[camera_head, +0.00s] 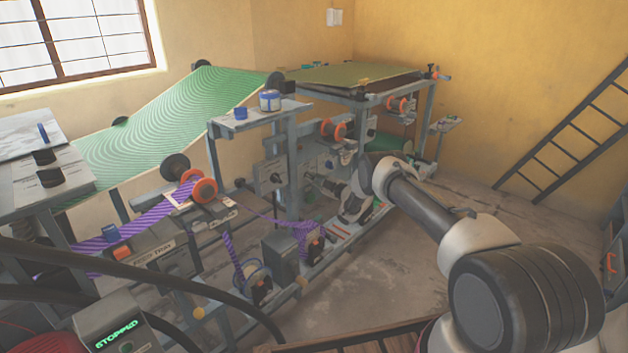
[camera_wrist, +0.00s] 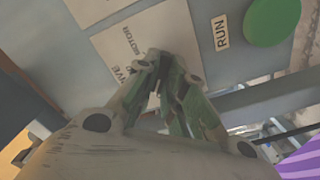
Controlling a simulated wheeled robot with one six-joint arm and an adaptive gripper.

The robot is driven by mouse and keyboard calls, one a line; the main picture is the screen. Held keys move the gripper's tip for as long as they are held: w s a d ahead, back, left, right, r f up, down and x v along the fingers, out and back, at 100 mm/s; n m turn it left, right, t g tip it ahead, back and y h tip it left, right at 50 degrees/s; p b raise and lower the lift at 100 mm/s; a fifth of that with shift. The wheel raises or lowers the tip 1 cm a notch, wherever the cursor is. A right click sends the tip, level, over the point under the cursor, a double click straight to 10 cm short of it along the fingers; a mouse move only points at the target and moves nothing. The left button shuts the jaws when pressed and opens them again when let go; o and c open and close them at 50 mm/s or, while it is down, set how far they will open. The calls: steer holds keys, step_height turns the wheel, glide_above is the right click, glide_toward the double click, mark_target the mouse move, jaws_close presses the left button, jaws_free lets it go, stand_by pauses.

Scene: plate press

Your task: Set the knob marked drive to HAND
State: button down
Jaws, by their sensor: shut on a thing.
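In the wrist view, my gripper (camera_wrist: 166,64) has its fingers closed together against a pale label plate (camera_wrist: 150,38) on a grey panel. The plate reads MOTOR, and letters ending in "IVE" show beside the left finger, which fits the drive knob's label. The fingers are shut on the drive knob, which they hide almost wholly. I cannot tell where its pointer stands, and no HAND mark is readable. In the head view, my gripper (camera_head: 310,180) reaches to the machine's side panel, too small there to show the knob.
A green button (camera_wrist: 272,20) with a RUN label (camera_wrist: 221,33) sits close to the right of my fingers. A display (camera_head: 115,334) reads STOPPED. Purple striped webbing (camera_head: 150,222) and orange handwheels (camera_head: 203,190) are on the machine. A ladder (camera_head: 570,130) leans at the right wall.

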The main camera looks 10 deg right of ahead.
steer(key=m, duration=0.5)
steer(key=shift+m, duration=2.4)
steer(key=c, duration=1.5)
jaws_free()
steer(key=shift+d, duration=0.1)
steer(key=v, duration=1.2)
